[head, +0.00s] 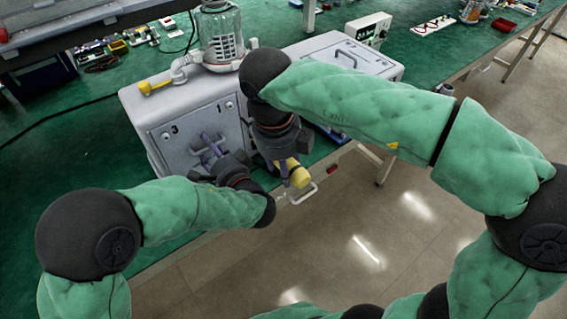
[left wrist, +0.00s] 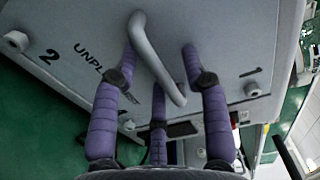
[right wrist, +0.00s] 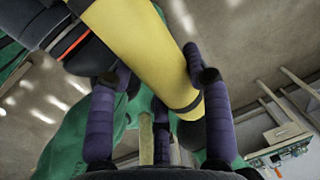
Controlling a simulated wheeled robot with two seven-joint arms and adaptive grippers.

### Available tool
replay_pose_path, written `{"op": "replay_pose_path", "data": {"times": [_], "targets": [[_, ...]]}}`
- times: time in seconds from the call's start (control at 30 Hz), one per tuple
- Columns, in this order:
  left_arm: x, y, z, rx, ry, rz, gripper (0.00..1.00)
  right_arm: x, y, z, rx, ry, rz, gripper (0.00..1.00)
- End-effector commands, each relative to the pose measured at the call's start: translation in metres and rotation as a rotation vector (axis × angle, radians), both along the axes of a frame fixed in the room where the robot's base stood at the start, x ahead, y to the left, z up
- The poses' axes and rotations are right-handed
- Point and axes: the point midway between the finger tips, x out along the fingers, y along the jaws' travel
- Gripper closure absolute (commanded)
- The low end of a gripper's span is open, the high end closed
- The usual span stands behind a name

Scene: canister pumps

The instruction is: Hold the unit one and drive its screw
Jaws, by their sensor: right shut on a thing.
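The grey unit (head: 185,100) stands at the bench's front edge, with numbers 3 and 1 on its near panel. My left gripper (head: 207,150) is at this panel. In the left wrist view its purple fingers (left wrist: 160,62) are spread on either side of the panel's bar handle (left wrist: 158,58), with gaps visible. A screw head (left wrist: 253,90) by the 1 and another (left wrist: 17,40) by the 2 show there. My right gripper (head: 284,168) is shut on a yellow and black driver (right wrist: 140,45), whose yellow part (head: 298,173) shows below the wrist. The driver's tip is hidden in the head view.
A glass canister (head: 220,35) stands on the unit. A second grey unit (head: 345,50) is close on the right, partly behind my right arm. Tools and small parts (head: 120,47) lie at the back left. Open floor (head: 370,235) lies before the bench.

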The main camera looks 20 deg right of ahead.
Motion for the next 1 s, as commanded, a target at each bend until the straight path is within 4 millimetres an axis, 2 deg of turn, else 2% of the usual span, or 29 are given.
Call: {"op": "replay_pose_path", "data": {"times": [0.23,0.37,0.8,1.0], "targets": [[-0.003,-0.001,0.000,0.001,0.001,-0.001,0.55,0.000,0.000,0.001,0.001,-0.003,-0.001,1.00],[-0.014,-0.006,0.000,0.001,0.001,-0.003,0.55,0.000,0.000,0.001,0.001,-0.003,-0.001,1.00],[-0.090,-0.030,0.003,0.001,-0.001,-0.004,0.55,0.000,0.000,0.001,0.001,-0.003,-0.001,1.00],[-0.109,-0.036,0.003,0.001,0.000,-0.002,0.55,0.000,0.000,0.001,0.001,-0.003,-0.001,1.00]]}}
